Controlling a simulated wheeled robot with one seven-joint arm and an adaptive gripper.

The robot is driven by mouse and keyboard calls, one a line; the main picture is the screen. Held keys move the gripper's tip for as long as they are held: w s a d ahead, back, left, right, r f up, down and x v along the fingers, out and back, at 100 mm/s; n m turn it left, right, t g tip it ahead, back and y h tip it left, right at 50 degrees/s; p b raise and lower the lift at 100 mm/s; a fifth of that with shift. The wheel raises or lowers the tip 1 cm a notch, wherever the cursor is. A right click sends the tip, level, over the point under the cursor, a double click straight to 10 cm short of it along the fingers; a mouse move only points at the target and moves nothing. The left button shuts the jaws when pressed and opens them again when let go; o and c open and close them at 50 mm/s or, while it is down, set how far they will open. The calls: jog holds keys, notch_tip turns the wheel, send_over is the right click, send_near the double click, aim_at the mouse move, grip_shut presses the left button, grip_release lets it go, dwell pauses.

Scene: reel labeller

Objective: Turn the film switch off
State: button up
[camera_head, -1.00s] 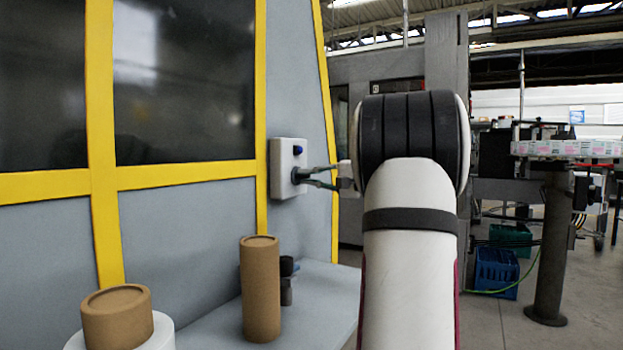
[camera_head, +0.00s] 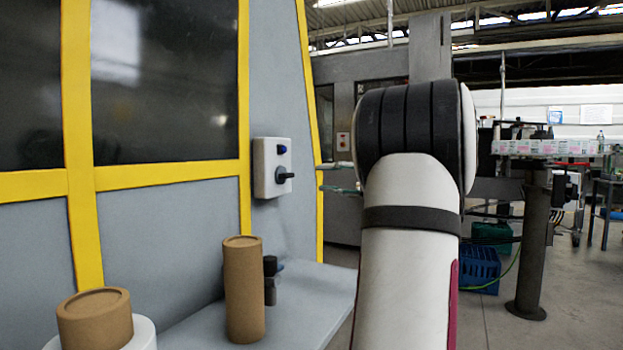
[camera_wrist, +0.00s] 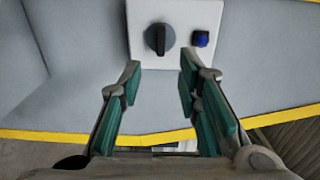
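The film switch is a black rotary knob (camera_head: 283,175) on a white switch box (camera_head: 262,168) fixed to the grey machine panel. A blue button (camera_head: 281,149) sits above the knob. In the wrist view the knob (camera_wrist: 159,39) is on the box (camera_wrist: 190,12), with its bar running along the picture's vertical, and the blue button (camera_wrist: 201,39) is to its right. My gripper (camera_wrist: 157,72) is open and empty, its green-padded fingers apart from the knob and short of it. In the head view the gripper (camera_head: 330,176) points left at the box, with a clear gap.
A shelf (camera_head: 310,300) below the box holds a tall brown cylinder (camera_head: 244,290) and a small dark fitting (camera_head: 270,280). A brown-topped roll (camera_head: 95,318) stands at the lower left. Yellow frame bars (camera_head: 245,110) edge the panel. Air around the box looks clear.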

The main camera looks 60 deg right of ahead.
jog(key=shift+s+d, duration=0.1)
jog(key=shift+s, duration=1.15)
